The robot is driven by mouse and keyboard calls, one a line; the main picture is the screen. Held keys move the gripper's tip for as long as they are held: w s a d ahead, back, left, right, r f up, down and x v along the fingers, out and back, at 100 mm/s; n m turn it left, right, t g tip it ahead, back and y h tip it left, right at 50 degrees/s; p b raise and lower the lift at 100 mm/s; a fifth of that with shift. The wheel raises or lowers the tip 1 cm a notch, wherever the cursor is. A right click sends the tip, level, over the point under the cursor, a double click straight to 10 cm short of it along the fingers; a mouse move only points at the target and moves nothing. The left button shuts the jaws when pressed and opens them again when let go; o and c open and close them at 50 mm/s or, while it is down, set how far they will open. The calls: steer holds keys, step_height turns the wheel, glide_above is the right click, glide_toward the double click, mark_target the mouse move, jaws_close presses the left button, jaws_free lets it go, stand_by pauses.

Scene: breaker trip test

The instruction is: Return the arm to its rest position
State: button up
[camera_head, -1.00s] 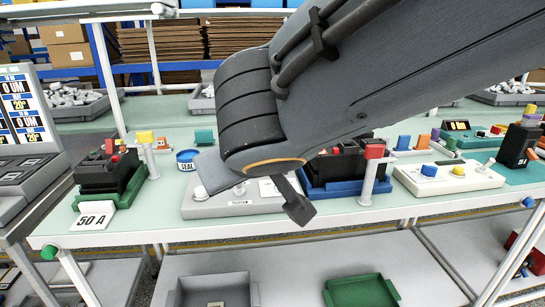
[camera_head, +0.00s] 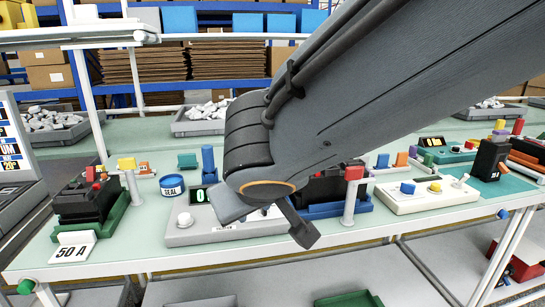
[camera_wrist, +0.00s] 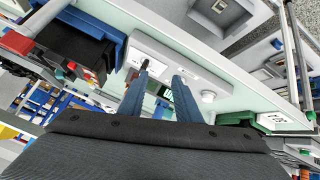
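My arm reaches in from the upper right of the head view, over the pale green workbench (camera_head: 345,232). In the wrist view the two fingers of my gripper (camera_wrist: 162,76) stand apart, with nothing between them. The gripper hangs above the grey test unit (camera_head: 190,236), which has a green display (camera_head: 202,196); the unit also lies beyond the fingers in the wrist view (camera_wrist: 150,50). My arm hides part of this unit and of the black breaker in the blue holder (camera_head: 325,210) to its right.
At left, a black breaker (camera_head: 85,203) sits in a green holder behind a "50 A" card (camera_head: 72,247). A blue SEAL tin (camera_head: 172,186) stands near the test unit. At right are a white button box (camera_head: 425,200) and a red-topped post (camera_head: 350,200).

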steer(key=s+d+f+m+g+p, duration=0.2)
steer(key=d+f, duration=0.1)
steer(key=d, duration=0.5)
steer(key=s+d+f+m+g+h+p, duration=0.1)
steer(key=s+d+f+m+g+p, duration=0.1)
steer(key=d, duration=0.6)
steer(key=s+d+f+m+g+p, duration=0.2)
steer(key=s+d+f+g, duration=0.1)
steer(key=d, duration=0.5)
steer(key=shift+d+f+m+g+h+p, duration=0.15)
steer(key=shift+f+m+g+h+p, duration=0.25)
steer(key=shift+g, duration=0.3)
steer(key=shift+s+f, duration=0.1)
